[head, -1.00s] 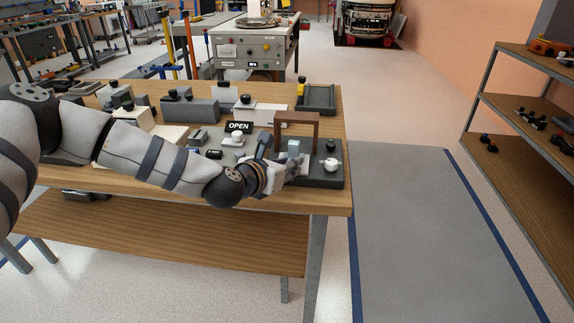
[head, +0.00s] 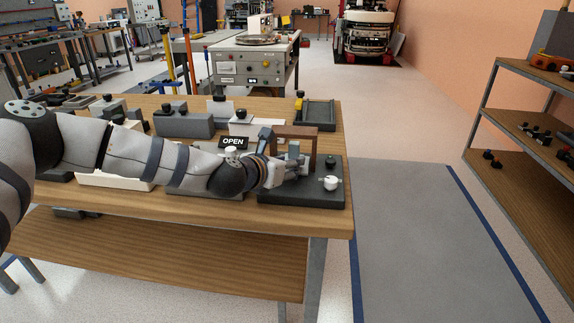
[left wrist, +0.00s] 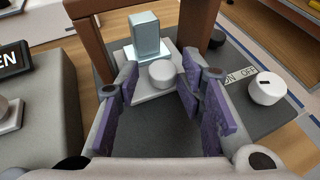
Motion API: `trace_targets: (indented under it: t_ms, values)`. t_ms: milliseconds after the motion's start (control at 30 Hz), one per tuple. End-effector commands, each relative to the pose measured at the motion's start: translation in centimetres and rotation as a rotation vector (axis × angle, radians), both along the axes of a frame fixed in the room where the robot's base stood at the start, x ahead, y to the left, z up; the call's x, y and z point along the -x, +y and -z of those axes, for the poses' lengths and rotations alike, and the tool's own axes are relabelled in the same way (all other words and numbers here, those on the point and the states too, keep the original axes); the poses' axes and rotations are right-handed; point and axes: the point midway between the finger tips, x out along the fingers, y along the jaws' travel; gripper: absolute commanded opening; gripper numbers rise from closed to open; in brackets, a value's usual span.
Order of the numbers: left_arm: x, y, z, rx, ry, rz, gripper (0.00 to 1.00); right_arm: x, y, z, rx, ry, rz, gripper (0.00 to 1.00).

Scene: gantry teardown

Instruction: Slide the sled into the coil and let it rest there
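The sled is a pale plate (left wrist: 150,92) with a round grey knob (left wrist: 162,73) and an upright pale blue block (left wrist: 145,36); the block also shows in the head view (head: 293,150). The coil is the brown arch (head: 316,143) on a dark base; its posts show in the left wrist view (left wrist: 88,45). The block stands between the posts, and the knob end lies on the near side. My left gripper (left wrist: 158,78) is open, with the knob between its fingertips and gaps visible on both sides. In the head view it (head: 300,170) partly hides the sled. My right gripper is out of view.
A white dial (left wrist: 267,90) beside an ON/OFF label sits right of the sled. An OPEN sign (head: 233,142) stands left of the coil. Several grey blocks and a dark tray (head: 316,114) are farther back on the wooden bench.

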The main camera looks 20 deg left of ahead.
Motion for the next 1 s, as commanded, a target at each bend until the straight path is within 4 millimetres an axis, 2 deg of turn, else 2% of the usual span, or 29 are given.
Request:
trace_targets:
  t_ms: [433,533,800,1000]
  values:
    - [0.0,-0.1,-0.2,0.002,-0.003,0.001,0.42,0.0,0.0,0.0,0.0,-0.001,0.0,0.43]
    - [0.7,0.0,-0.5,0.003,-0.003,0.001,0.42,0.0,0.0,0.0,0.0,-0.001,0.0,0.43]
    - [7.1,0.8,-3.2,0.006,-0.004,0.0,0.42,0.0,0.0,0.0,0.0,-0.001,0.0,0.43]
    - [10.4,1.1,-4.6,0.004,-0.005,0.0,0.42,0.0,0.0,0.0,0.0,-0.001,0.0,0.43]
